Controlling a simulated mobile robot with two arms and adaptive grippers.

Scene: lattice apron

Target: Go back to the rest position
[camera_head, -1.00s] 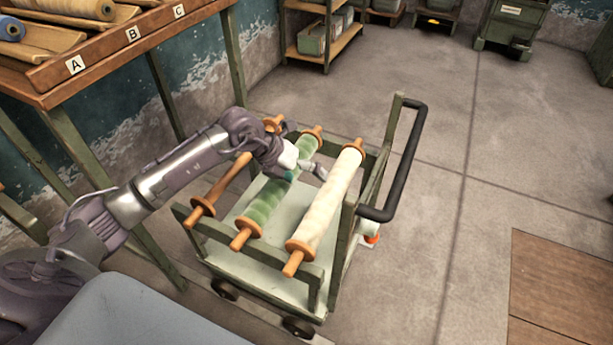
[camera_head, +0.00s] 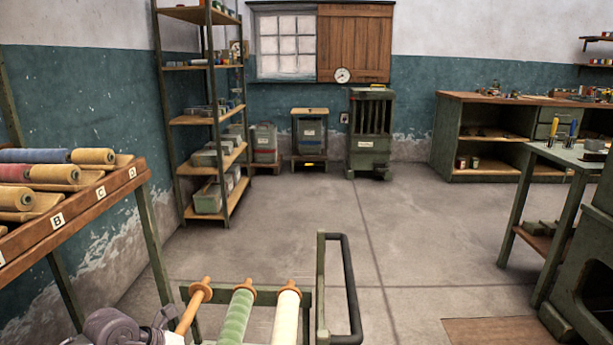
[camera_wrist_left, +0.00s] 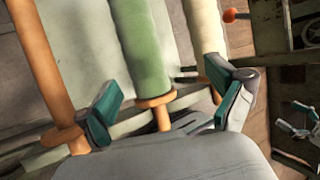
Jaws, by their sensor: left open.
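My left arm (camera_head: 115,327) shows at the bottom left of the head view, beside the cart (camera_head: 320,290). In the left wrist view my left gripper (camera_wrist_left: 165,118) is open, its teal-padded fingers spread to either side of the green roll's lower end. The green roll (camera_head: 236,316), the cream roll (camera_head: 286,318) and a bare wooden roller (camera_head: 190,308) lie across the cart. The green roll (camera_wrist_left: 144,45) rests on the cart; I cannot tell whether a finger touches it.
A sloped rack with labelled slots and rolls (camera_head: 60,215) stands at the left. A shelf unit (camera_head: 212,120), bins and a cabinet (camera_head: 370,135) line the back wall. A workbench (camera_head: 560,165) stands at the right. The middle floor (camera_head: 410,230) is clear.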

